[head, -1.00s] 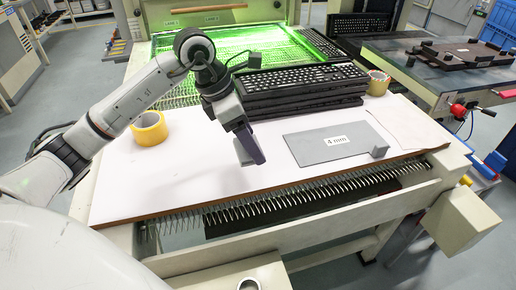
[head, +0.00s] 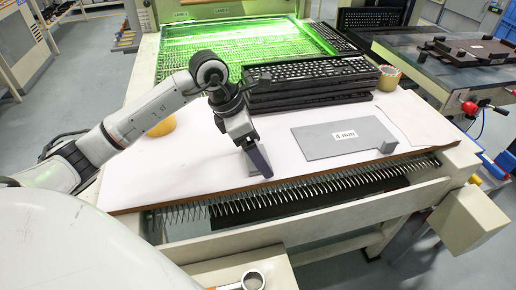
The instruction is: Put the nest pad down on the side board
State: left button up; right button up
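My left gripper (head: 262,172) points down at the front middle of the white side board (head: 190,175). Its dark fingers overlap from this angle, so the gap between them is hidden. A small grey piece (head: 251,178) shows beside the fingertips, at or just above the board; I cannot tell whether it is the nest pad or whether it is gripped. A flat grey plate labelled "4 mm" (head: 315,149) lies to the right, with a small grey block (head: 387,147) at its front right corner. My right gripper is not in view.
A stack of black keyboards (head: 305,85) stands behind the plate. Yellow tape rolls stand at the left (head: 162,125) and right (head: 389,79). A row of metal pins (head: 300,194) runs below the board's front edge. The left front of the board is clear.

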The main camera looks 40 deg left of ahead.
pick_arm(q)
jog(key=shift+r, duration=0.1)
jog(key=v, duration=1.2)
